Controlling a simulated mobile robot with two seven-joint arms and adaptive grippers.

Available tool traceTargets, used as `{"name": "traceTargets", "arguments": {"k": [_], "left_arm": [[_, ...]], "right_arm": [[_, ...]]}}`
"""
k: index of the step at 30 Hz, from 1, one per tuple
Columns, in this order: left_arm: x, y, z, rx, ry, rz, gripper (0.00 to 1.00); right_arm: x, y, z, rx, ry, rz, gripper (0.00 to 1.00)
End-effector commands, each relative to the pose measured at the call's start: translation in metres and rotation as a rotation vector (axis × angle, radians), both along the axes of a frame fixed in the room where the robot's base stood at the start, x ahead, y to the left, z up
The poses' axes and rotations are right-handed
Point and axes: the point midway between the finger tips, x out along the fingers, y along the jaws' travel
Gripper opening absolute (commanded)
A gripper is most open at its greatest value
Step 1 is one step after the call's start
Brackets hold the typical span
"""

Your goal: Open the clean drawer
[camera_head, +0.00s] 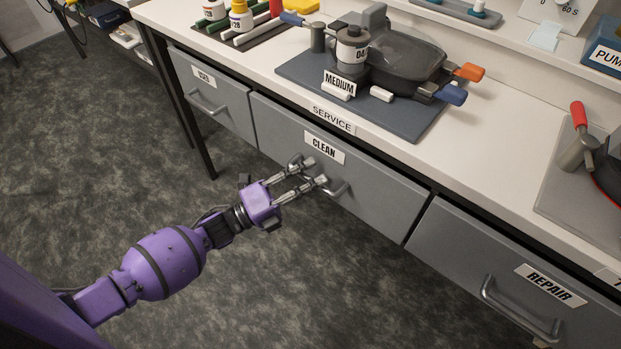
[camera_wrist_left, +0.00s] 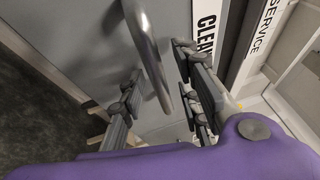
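The clean drawer (camera_head: 375,190) is the grey middle drawer under the bench, with a white CLEAN label (camera_head: 324,147). Its front looks flush with its neighbours, so it appears shut. Its metal bar handle (camera_head: 341,189) is partly hidden by my left gripper (camera_head: 316,172), which is at the handle with its fingers apart. In the left wrist view the handle (camera_wrist_left: 146,48) passes between the spread fingers of my left gripper (camera_wrist_left: 160,95), with gaps visible on both sides. My right gripper is not in view.
The used drawer (camera_head: 232,101) is on the left and the repair drawer (camera_head: 470,262) on the right, both apparently shut. A dark mat (camera_head: 409,127) on the bench bears a grey device. A bench leg (camera_head: 190,130) stands at left. The floor in front is clear.

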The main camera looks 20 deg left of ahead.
Motion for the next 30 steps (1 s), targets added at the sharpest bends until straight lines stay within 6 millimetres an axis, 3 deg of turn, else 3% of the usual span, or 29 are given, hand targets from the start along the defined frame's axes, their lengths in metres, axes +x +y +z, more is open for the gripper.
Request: {"name": "traceTargets", "arguments": {"k": [7,15,26,30], "left_arm": [[0.001,-0.001,0.000,0.000,0.001,0.000,0.31],[0.001,-0.001,0.000,0.000,0.001,0.000,0.00],[-0.001,0.000,-0.001,0.002,0.001,0.000,0.00],[-0.010,0.003,-0.001,0.003,0.002,0.000,0.00]], "right_arm": [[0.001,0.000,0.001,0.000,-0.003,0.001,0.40],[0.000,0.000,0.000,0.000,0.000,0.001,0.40],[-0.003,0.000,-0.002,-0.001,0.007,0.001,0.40],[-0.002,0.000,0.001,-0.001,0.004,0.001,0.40]]}}
